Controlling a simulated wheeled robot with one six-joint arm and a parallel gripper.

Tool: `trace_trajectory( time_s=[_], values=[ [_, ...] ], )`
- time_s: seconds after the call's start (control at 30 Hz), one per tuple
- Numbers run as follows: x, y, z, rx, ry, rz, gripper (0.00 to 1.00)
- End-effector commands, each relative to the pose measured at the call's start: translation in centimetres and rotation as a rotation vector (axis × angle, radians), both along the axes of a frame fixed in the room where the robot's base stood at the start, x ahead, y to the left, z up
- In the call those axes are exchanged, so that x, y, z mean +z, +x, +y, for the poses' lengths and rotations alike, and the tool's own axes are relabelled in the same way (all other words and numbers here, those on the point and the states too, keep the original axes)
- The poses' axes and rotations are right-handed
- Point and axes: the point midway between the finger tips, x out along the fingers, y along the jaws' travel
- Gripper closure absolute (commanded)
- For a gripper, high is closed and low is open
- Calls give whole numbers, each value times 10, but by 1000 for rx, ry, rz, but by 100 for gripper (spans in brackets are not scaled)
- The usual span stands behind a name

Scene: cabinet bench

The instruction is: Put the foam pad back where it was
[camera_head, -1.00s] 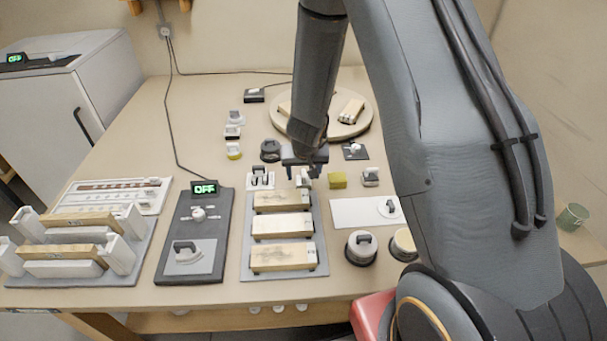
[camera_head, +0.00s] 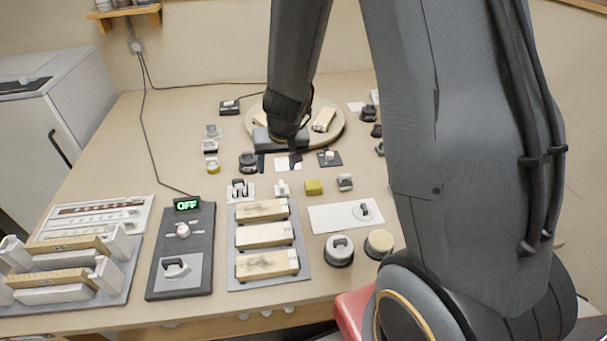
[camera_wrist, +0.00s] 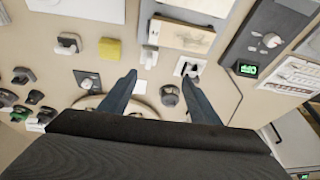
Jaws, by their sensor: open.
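A small yellow block (camera_head: 314,187), which looks like the foam pad, lies on the bench right of a small white handled piece (camera_head: 282,188). It also shows in the wrist view (camera_wrist: 110,48), left of the fingers. My gripper (camera_head: 279,160) is over the back part of the bench, behind the yellow block and in front of the round board. In the wrist view my gripper (camera_wrist: 159,76) has its two fingers spread apart with nothing held between them. A white square (camera_head: 288,163) lies on the bench near the fingertips, partly hidden by a finger.
A grey tray (camera_head: 232,284) with several wooden-topped blocks lies in front. A round board (camera_head: 338,131) is behind my gripper. Small handled pieces stand on both sides, such as a dark knob (camera_head: 249,163). A white plate (camera_head: 325,218) lies right of the tray.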

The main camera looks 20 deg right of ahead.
Motion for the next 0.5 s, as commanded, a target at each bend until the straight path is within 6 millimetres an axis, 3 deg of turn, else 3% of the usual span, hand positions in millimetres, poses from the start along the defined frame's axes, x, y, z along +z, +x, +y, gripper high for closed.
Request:
trace_trajectory(
  time_s=[0.03,0.2,0.5],
  values=[
    [16,-12,3,22,14,6,43],
    [53,-63,5,79,38,64,43],
    [91,-151,-15,125,-22,179,43]
  ],
)
